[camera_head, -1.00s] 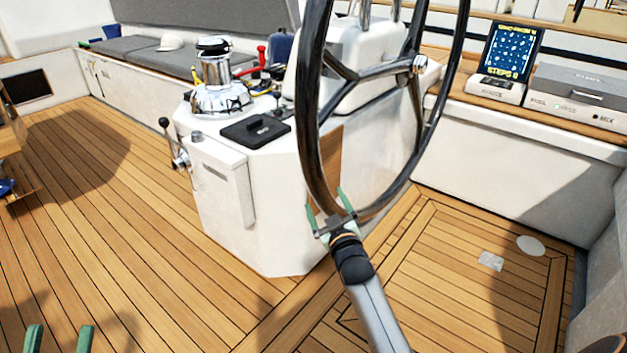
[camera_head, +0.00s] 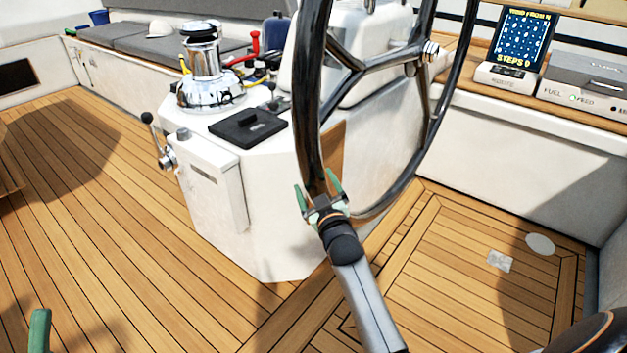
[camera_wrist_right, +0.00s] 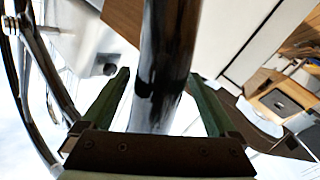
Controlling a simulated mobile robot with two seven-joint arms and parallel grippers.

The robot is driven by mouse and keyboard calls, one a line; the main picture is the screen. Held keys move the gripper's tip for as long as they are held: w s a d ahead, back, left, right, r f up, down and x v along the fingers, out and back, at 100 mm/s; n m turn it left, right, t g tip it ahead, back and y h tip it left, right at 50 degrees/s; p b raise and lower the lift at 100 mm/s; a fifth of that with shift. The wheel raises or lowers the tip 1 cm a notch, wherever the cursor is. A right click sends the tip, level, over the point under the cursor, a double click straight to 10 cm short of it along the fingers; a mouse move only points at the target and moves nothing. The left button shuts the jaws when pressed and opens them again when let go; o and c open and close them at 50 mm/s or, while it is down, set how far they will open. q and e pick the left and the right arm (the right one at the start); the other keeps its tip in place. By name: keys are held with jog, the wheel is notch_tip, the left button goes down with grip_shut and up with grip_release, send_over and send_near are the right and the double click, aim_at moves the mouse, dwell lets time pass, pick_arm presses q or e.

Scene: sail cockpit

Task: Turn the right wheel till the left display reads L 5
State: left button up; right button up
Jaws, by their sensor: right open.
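A large dark, glossy steering wheel (camera_head: 307,110) with metal spokes stands in front of me in the head view. My right gripper (camera_head: 318,190) is open at the lower left part of its rim. In the right wrist view the rim (camera_wrist_right: 163,75) passes between the two green fingers of the right gripper (camera_wrist_right: 160,100), with a gap on each side. Of my left gripper, one green finger (camera_head: 40,330) shows at the bottom left, away from the wheel. A lit display (camera_head: 522,40) at the upper right shows "STEPS 0". I see no readable "L" figure.
A white pedestal (camera_head: 270,200) with a chrome winch (camera_head: 208,75) and a black pad (camera_head: 248,128) stands left of the wheel. A lever (camera_head: 158,140) sticks out of its left side. A grey-lidded box (camera_head: 590,75) sits beside the display. The wooden deck (camera_head: 100,220) at left is clear.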

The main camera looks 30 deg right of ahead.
jog(key=shift+w, duration=0.15)
jog(key=shift+a, duration=0.1)
grip_shut()
dwell(0.7)
